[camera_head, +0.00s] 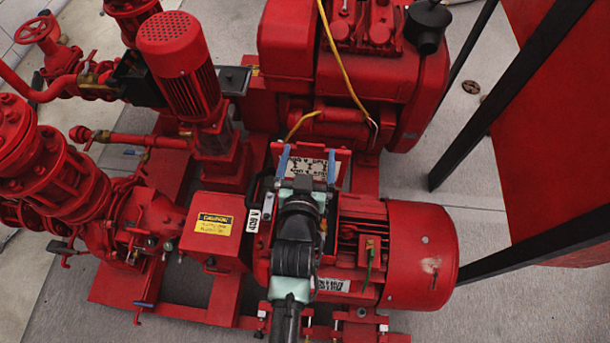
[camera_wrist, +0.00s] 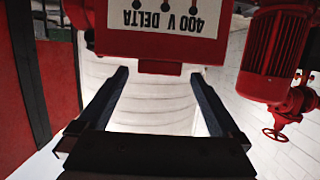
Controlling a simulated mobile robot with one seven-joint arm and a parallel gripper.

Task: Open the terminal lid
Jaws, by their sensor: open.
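The terminal lid (camera_head: 319,164) is a red plate with a white wiring label, on top of the red motor. It looks raised, with its label side showing. In the wrist view the lid (camera_wrist: 150,67) fills the top middle, and its label reads "400 V DELTA" upside down. My gripper (camera_head: 307,152) is open, its two fingers apart and reaching over the terminal box in front of the lid. In the wrist view nothing is between the fingers of my gripper (camera_wrist: 160,73); the lid's edge lies just past the tips. Contact cannot be told. My wrist hides most of the terminal box.
The red motor body (camera_head: 420,255) lies to the right. A red box with a yellow caution label (camera_head: 214,223) stands left. A vertical red pump motor (camera_head: 180,65) rises behind left. A yellow cable (camera_head: 340,65) runs behind the lid. Black posts (camera_head: 505,95) stand right.

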